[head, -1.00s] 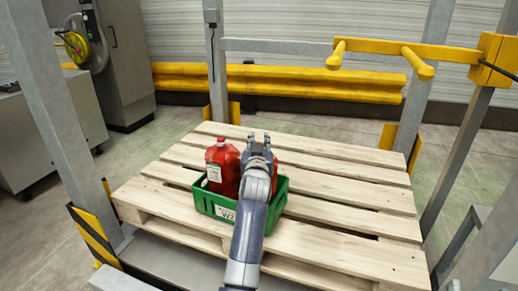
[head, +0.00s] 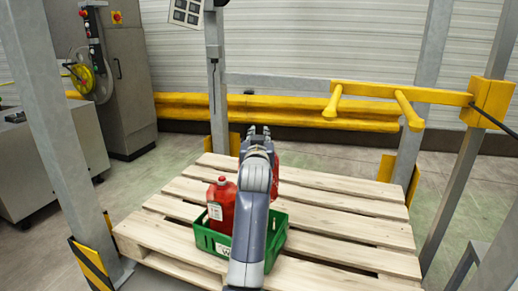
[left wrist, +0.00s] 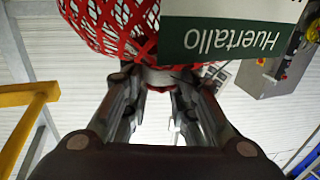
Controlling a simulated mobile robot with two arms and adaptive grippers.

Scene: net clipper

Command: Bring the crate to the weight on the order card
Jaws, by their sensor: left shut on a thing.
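The green crate (head: 276,241) stands on the wooden pallet, with a white label (head: 223,249) on its front, partly cut by my arm. One red bag (head: 222,206) with a white label stands in its left side. My left gripper (head: 257,132) is above the crate, shut on a second red bag (head: 275,173), mostly hidden behind my arm. In the left wrist view this bag is red net (left wrist: 110,22), gathered at the neck between my fingers (left wrist: 158,85), with a green and white label (left wrist: 235,38) reading "Huertallo". Whether its base is clear of the crate is hidden. My right gripper is out of view.
The pallet (head: 350,210) has bare boards right of and behind the crate. Grey posts (head: 60,130) frame it. A yellow bar with two prongs (head: 405,93) reaches in from the right. A yellow barrier (head: 300,112) and grey cabinet (head: 128,80) stand behind.

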